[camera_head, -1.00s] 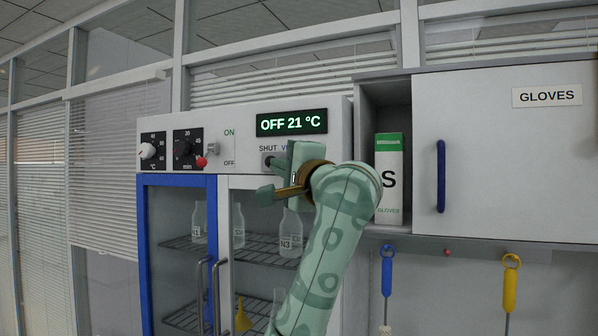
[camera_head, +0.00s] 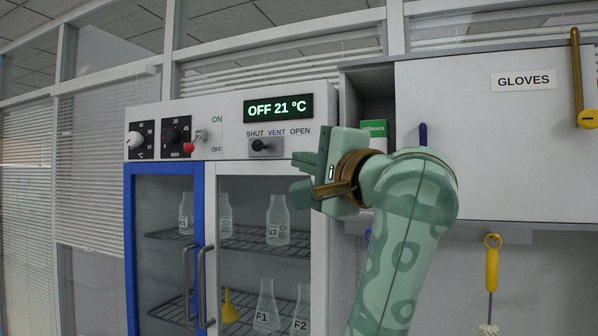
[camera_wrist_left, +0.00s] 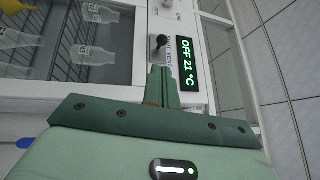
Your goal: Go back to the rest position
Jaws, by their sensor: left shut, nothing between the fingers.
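My left gripper (camera_head: 300,174) is in front of the right part of the incubator (camera_head: 338,120), below and to the right of the vent switch. Its fingers point left in the head view, and its arm crosses the lower right. In the left wrist view the two fingers (camera_wrist_left: 160,86) are together with nothing between them. The dark vent switch (camera_head: 264,146) is on the front panel under the display (camera_head: 278,108), which reads OFF 21 °C. It also shows just beyond the fingertips in the wrist view (camera_wrist_left: 158,44). My right gripper is in neither view.
Glass doors with grey handles (camera_head: 202,285) close the incubator; flasks and bottles (camera_head: 277,220) stand on its racks. On the right are the gloves cabinet (camera_head: 490,150), a partly hidden green and white box (camera_head: 374,130) and a hanging yellow-handled brush (camera_head: 491,270).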

